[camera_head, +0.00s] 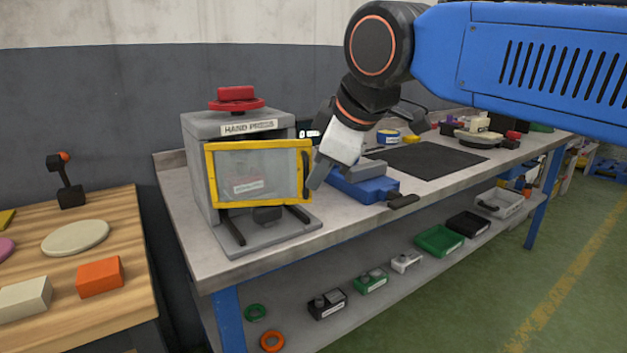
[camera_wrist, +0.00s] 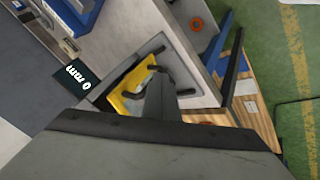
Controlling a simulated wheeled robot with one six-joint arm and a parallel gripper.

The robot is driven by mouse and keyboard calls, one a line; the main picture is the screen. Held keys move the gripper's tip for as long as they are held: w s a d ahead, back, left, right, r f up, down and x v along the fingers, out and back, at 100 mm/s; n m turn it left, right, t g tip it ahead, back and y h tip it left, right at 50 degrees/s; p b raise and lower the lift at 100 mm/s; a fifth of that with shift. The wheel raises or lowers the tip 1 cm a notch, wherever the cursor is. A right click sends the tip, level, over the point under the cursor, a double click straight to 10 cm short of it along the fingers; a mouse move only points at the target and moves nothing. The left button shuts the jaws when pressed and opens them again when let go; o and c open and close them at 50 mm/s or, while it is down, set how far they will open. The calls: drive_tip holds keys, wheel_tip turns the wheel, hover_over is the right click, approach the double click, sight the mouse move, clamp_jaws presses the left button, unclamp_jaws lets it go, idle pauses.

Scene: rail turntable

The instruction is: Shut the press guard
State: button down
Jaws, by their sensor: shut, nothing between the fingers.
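The grey hand press (camera_head: 196,180) stands at the left end of the workbench. Its guard (camera_head: 258,143), a clear panel in a yellow frame, is in front of it. The guard's right edge sticks out past the press body, so it looks partly open; the gap is hard to judge. A dark handle (camera_head: 306,176) is on that right edge. My gripper (camera_head: 317,184) is shut and empty, just right of the handle; I cannot tell whether it touches. In the wrist view the yellow frame (camera_wrist: 122,103) shows beside my gripper (camera_wrist: 158,82), partly hidden by it.
A blue block-like fixture (camera_head: 366,186) lies on the bench (camera_head: 345,222) just right of my gripper, near a black mat (camera_head: 432,161). A wooden table (camera_head: 125,222) with coloured pieces stands at the left. The green floor (camera_head: 440,310) in front is clear.

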drive_tip(key=w+n, duration=0.1)
drive_tip(key=w, duration=0.9)
drive_tip(key=shift+w+a+y, duration=0.2)
drive_tip(key=shift+w+y, duration=0.1)
idle(0.4)
